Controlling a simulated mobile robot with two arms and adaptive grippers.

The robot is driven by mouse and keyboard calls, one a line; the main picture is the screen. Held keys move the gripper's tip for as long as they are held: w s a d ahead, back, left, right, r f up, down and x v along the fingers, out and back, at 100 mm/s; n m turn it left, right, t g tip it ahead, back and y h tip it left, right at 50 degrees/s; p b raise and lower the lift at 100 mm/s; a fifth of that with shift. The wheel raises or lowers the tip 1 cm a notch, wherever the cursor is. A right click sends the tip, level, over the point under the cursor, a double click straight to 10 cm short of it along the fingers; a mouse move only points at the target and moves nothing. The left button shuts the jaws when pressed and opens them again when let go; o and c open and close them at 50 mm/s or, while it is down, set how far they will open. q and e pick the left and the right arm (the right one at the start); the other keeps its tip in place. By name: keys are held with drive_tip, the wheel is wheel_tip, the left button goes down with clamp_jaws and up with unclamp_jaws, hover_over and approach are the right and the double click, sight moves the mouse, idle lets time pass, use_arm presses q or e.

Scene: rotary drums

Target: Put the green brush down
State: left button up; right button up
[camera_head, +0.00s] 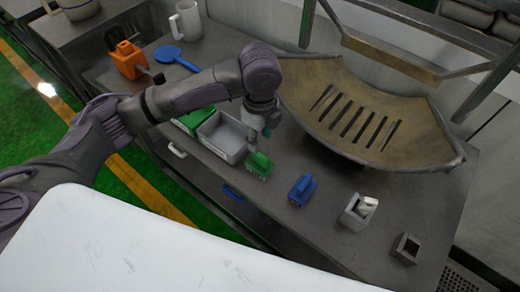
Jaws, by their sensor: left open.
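The green brush (260,165) is at the front part of the grey counter, bristles down, and looks to be resting on it. My left gripper (259,137) is right above the brush, pointing down, with its fingers open. The fingertips are close to the brush's handle; I cannot tell whether they touch it. My right gripper is not in view.
A blue brush (302,190) stands to the right of the green one. A grey bin (222,138) is to its left. Further right are a small metal box (353,217) with a white item and a square cup (405,248). A large slotted curved metal tray (400,150) is behind.

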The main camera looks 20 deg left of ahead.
use_arm(q)
wheel_tip(320, 180, up, 2)
drive_tip(key=shift+r, duration=0.25)
idle(0.4)
